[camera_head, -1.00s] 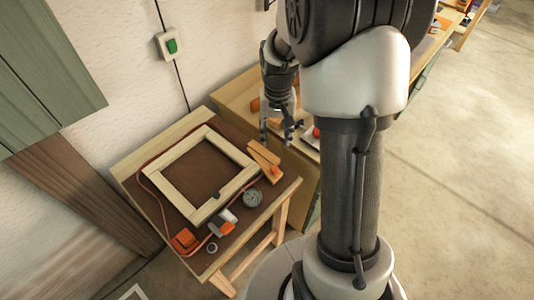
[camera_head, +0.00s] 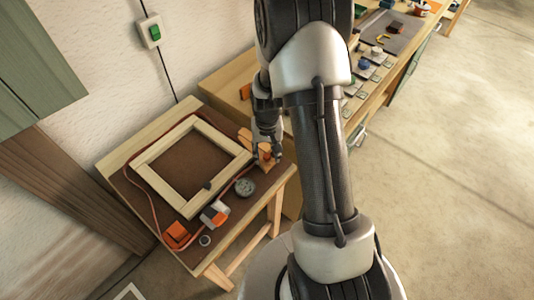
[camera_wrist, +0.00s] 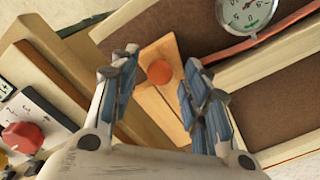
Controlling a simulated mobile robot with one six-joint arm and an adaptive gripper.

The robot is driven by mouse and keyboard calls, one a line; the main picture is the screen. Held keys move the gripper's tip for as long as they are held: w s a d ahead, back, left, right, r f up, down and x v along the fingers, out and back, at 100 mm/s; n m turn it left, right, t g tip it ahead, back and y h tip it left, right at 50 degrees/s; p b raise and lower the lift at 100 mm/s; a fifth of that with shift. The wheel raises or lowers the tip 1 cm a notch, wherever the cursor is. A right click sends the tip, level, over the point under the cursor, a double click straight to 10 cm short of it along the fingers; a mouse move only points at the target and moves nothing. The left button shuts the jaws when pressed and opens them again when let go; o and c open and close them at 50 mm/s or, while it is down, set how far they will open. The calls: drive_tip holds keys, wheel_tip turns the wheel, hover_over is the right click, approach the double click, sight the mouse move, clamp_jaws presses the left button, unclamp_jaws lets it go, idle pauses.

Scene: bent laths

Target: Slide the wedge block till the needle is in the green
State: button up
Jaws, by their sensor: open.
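The wedge block (camera_wrist: 164,52) is orange-brown wood with a round orange knob (camera_wrist: 159,72) on top. In the head view the wedge block (camera_head: 267,164) lies by the right corner of a pale wooden frame (camera_head: 180,137), partly hidden by my gripper (camera_head: 267,152). In the wrist view my gripper (camera_wrist: 160,72) is open, with one finger on each side of the knob and gaps between.
A red cord (camera_head: 146,200) runs around the frame on the small table (camera_head: 112,163). Orange and grey clamps (camera_head: 177,234) lie at its front. In the wrist view a panel with a red knob (camera_wrist: 22,137) is at left. A longer bench stands behind.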

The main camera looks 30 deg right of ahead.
drive_tip(key=shift+c, duration=0.2)
clamp_jaws()
idle(0.4)
